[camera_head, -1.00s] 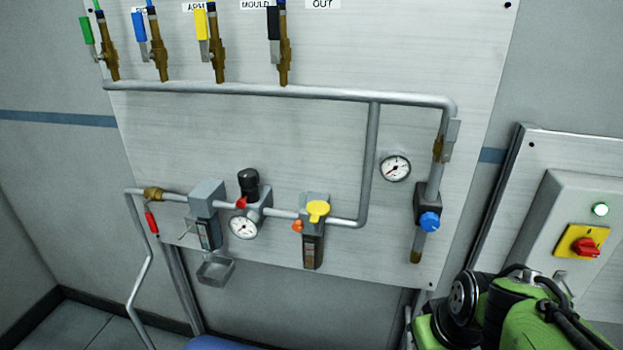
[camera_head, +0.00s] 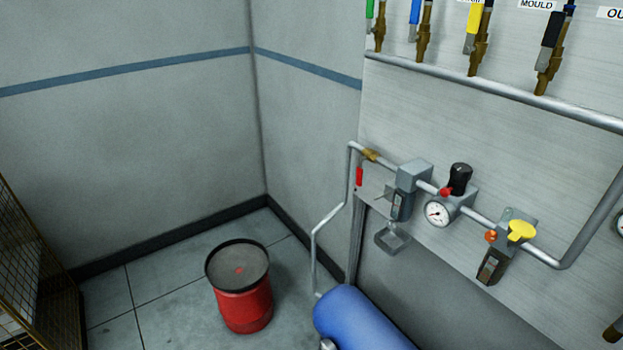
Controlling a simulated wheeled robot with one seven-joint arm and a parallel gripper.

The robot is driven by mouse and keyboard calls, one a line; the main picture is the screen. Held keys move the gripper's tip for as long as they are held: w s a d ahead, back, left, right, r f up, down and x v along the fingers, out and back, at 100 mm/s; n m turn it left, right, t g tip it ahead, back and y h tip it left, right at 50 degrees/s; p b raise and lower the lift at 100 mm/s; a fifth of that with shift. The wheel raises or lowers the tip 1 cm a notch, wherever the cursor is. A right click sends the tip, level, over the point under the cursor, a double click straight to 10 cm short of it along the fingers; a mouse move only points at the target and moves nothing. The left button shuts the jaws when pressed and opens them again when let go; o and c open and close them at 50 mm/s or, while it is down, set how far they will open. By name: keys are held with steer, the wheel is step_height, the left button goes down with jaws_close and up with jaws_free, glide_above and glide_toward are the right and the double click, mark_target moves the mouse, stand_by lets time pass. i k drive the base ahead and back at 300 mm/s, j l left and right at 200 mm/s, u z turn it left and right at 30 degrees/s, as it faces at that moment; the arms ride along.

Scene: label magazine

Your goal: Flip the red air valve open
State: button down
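The red air valve handle (camera_head: 359,177) shows left of the middle of the pipe panel, in the head view. It hangs down below a brass valve body (camera_head: 370,155) on the grey inlet pipe. The handle looks roughly vertical, across the sloping pipe run. My gripper is not in view, so I cannot see whether it is open or shut.
A pressure gauge (camera_head: 437,212) and a yellow knob (camera_head: 521,231) sit further right along the pipe. A blue tank (camera_head: 358,322) stands below the panel. A red drum (camera_head: 243,304) stands on the floor, and a mesh cage (camera_head: 35,265) is at left. Floor between them is clear.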

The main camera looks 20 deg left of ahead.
mark_target(360, 169)
steer(key=u, duration=0.7)
steer(key=j+u, duration=0.1)
steer(key=j, duration=0.5)
steer(key=i+j+u, duration=0.45)
steer(key=i+j, duration=0.55)
steer(key=i+l+u, duration=0.3)
steer(key=i+l, duration=0.35)
steer(key=i, duration=0.1)
